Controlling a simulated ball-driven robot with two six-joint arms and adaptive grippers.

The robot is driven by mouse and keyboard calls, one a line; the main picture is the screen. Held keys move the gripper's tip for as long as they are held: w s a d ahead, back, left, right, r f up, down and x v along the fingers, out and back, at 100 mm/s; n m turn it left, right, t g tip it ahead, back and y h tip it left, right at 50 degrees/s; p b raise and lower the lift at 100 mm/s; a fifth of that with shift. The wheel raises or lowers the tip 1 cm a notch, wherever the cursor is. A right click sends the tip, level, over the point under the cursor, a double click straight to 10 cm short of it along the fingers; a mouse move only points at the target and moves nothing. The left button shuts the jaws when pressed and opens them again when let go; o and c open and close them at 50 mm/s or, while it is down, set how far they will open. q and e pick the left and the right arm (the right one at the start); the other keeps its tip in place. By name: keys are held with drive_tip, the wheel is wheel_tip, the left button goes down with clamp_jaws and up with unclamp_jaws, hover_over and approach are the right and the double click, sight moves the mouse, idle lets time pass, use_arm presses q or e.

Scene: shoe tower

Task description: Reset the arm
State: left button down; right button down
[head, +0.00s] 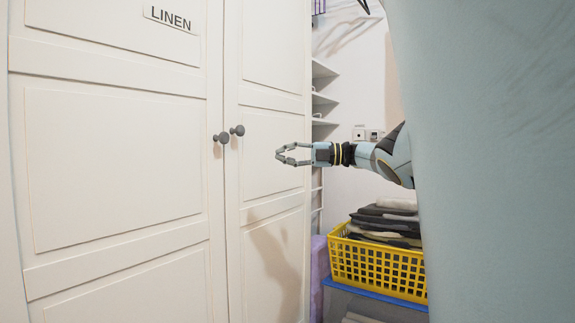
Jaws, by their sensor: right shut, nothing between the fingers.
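My right gripper (282,154) is at the middle of the head view, with its arm coming in from the right. It points left in front of the right-hand door of a white cabinet (115,165). Its fingers are shut with nothing between them. The gripper is to the right of two dark round door knobs (237,130) and apart from them in the picture. My left gripper does not show.
The cabinet doors are closed; the left one bears a LINEN label (171,18). A yellow basket (375,268) with folded clothes (388,222) stands on a blue-edged shelf below my right arm. White shelves (322,100) are behind. A large pale blue surface blocks the right side.

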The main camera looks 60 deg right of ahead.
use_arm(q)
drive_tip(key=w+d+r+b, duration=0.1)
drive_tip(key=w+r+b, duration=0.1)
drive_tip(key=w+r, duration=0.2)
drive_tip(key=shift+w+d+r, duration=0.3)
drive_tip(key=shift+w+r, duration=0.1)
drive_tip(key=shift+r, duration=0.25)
use_arm(e)
drive_tip(key=shift+s+d+f, duration=0.1)
drive_tip(key=shift+s+d, duration=0.15)
drive_tip(key=shift+d, duration=0.35)
